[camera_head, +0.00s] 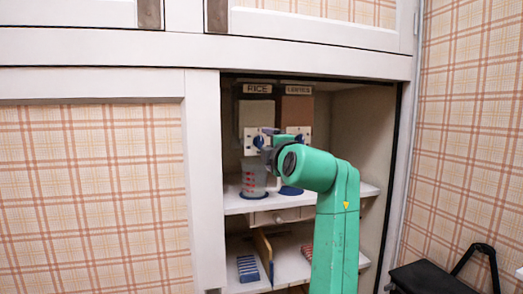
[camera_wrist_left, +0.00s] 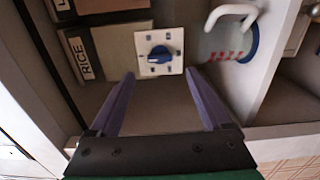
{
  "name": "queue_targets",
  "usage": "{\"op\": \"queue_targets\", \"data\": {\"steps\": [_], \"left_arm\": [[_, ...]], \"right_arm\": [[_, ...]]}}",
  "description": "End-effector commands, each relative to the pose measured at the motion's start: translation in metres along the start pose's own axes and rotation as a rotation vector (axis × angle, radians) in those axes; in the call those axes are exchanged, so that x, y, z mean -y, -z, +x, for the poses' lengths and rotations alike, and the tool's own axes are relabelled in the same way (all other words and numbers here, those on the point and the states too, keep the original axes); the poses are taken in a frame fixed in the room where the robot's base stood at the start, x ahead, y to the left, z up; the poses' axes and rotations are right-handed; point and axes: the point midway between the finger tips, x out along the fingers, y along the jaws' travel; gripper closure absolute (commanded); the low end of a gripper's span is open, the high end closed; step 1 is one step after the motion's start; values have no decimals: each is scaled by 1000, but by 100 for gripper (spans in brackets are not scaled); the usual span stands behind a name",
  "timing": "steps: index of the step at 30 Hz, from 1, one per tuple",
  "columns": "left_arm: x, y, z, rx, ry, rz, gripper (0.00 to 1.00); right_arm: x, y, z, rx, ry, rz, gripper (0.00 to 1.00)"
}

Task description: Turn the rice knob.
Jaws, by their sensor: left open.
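The rice knob (camera_wrist_left: 160,55) is blue and sits on a white square plate, level with the RICE label (camera_wrist_left: 78,58) in the left wrist view. In the head view the RICE label (camera_head: 257,88) is above a pale dispenser, and the knob's plate (camera_head: 250,143) is below it, partly covered by my gripper. My left gripper (camera_wrist_left: 160,76) is open, its purple fingers on either side of the knob's line, with a visible gap and nothing between them. In the head view the left gripper (camera_head: 269,138) is small and partly hidden by my green wrist. My right gripper is not in view.
A second dispenser (camera_head: 296,110) with its own label stands right of the rice one. A clear cup with red marks (camera_head: 254,178) stands on a blue disc (camera_head: 253,194) on the shelf below. The cabinet's side post (camera_head: 205,190) is close at left.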

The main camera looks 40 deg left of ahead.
Motion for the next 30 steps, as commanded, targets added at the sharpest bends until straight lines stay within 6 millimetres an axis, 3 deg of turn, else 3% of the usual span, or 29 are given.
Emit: {"op": "queue_targets", "data": {"steps": [3, 6, 10, 26, 28, 30], "left_arm": [[4, -1, -35, 3, -1, -2, 18], [3, 0, -57, 2, 0, 0, 18], [1, 0, -72, 0, 0, 0, 18], [0, -1, -74, 0, 0, 3, 18], [6, -8, -70, 13, 2, 38, 18], [24, -30, -62, 53, 5, 141, 18]], "right_arm": [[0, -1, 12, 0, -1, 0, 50], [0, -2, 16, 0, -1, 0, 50], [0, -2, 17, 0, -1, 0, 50], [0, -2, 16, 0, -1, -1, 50], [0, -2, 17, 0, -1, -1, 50], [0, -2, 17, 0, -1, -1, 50]]}}
